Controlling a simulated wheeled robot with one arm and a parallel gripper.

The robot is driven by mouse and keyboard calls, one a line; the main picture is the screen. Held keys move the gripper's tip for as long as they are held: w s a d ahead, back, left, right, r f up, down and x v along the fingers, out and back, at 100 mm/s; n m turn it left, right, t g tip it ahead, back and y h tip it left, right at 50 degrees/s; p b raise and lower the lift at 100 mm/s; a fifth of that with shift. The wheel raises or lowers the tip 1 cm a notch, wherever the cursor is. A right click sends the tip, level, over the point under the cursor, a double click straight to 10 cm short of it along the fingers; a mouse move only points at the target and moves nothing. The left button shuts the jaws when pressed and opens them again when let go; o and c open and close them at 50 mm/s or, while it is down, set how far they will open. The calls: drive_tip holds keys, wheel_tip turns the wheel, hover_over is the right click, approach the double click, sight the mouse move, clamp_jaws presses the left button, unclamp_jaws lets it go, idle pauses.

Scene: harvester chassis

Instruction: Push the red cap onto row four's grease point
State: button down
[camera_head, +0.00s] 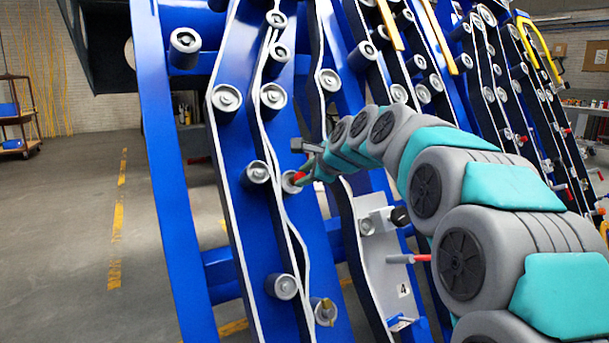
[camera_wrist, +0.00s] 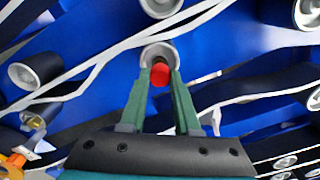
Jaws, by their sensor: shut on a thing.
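The red cap (camera_wrist: 160,76) is between the green fingertips of my gripper (camera_wrist: 160,70) in the wrist view, and the gripper is shut on it. Right behind the cap is the round grey end of a roller (camera_wrist: 158,52), with a dark centre partly hidden by the cap. I cannot tell whether the cap touches it. In the head view the cap (camera_head: 298,177) shows as a small red spot at my gripper (camera_head: 304,179), against a roller end on the blue frame. A "4" plate (camera_head: 403,291) is on the light grey bracket lower right of it.
Several grey rollers and white belts line the blue frame (camera_head: 165,170) around the gripper. A roller end with a brass-coloured fitting (camera_head: 325,309) is lower down. A grey bar with a red end (camera_head: 408,259) lies close to my arm. Open floor (camera_head: 70,220) is at left.

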drive_tip(key=shift+w, duration=0.1)
drive_tip(key=shift+p+x, duration=0.4)
drive_tip(key=shift+x, duration=0.55)
drive_tip(key=shift+p+v, duration=0.8)
drive_tip(key=shift+v, duration=1.35)
drive_tip(key=shift+a, duration=0.1)
drive_tip(key=shift+f, duration=0.1)
drive_tip(key=shift+p+x, duration=0.35)
drive_tip(key=shift+x, duration=0.6)
drive_tip(key=shift+p, duration=1.15)
